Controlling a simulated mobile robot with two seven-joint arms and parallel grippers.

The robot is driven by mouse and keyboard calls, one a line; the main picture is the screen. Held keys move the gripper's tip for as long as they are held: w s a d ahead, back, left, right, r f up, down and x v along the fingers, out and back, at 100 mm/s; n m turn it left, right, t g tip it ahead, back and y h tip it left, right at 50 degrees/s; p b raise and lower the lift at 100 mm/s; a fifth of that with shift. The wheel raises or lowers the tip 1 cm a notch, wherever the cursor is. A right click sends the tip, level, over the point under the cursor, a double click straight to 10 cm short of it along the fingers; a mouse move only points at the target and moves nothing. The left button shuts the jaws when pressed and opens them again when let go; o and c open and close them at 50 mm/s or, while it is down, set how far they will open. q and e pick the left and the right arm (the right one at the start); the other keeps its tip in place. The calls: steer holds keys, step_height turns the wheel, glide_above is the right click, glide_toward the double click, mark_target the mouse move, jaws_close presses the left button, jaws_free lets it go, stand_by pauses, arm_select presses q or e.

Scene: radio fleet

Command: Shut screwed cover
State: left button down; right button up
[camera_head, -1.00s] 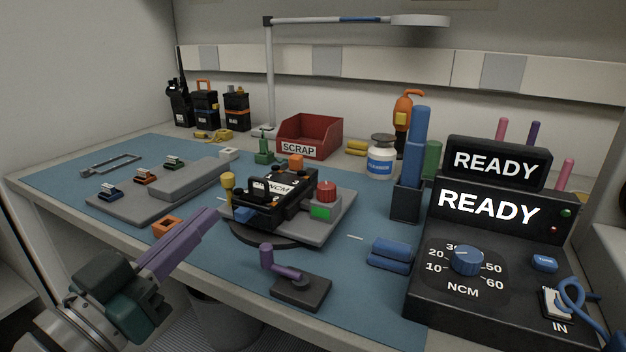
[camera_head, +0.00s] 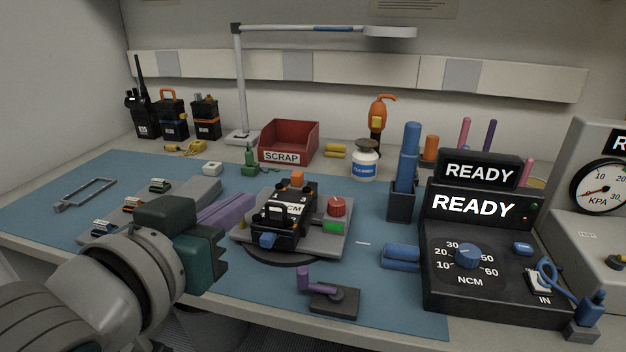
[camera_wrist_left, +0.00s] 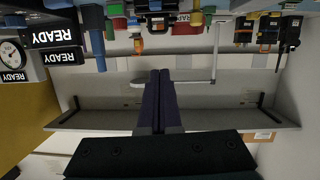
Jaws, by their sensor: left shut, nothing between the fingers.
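A red knob (camera_head: 337,206) and a green block (camera_head: 336,227) sit on the plate's right side. My left gripper (camera_head: 248,203) has its purple fingers shut and empty, just left of the device and seemingly apart from it. The fingers also show together in the left wrist view (camera_wrist_left: 159,100), which is upside down. My right gripper is in no view.
A black torque console (camera_head: 490,270) reading READY stands at the right. A red SCRAP bin (camera_head: 289,143), a white jar (camera_head: 364,162) and a blue driver (camera_head: 408,165) stand behind. The mat's front left is hidden by my arm.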

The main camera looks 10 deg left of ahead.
mark_target(266, 233)
arm_select(q)
steer(key=w+f, duration=0.1)
steer(key=w, duration=0.1)
steer(key=w+f+b, duration=0.1)
steer(key=w, duration=0.1)
steer(key=w+f+b, duration=0.1)
steer(key=w, duration=0.1)
steer(key=shift+w+d+f, duration=0.1)
steer(key=shift+d+f, duration=0.2)
steer(key=shift+f, duration=0.1)
steer(key=shift+w+f+b, duration=0.3)
steer(key=shift+f, duration=0.05)
steer(key=shift+f+b, duration=0.6)
steer(key=shift+f, duration=0.2)
steer(key=shift+s, duration=0.1)
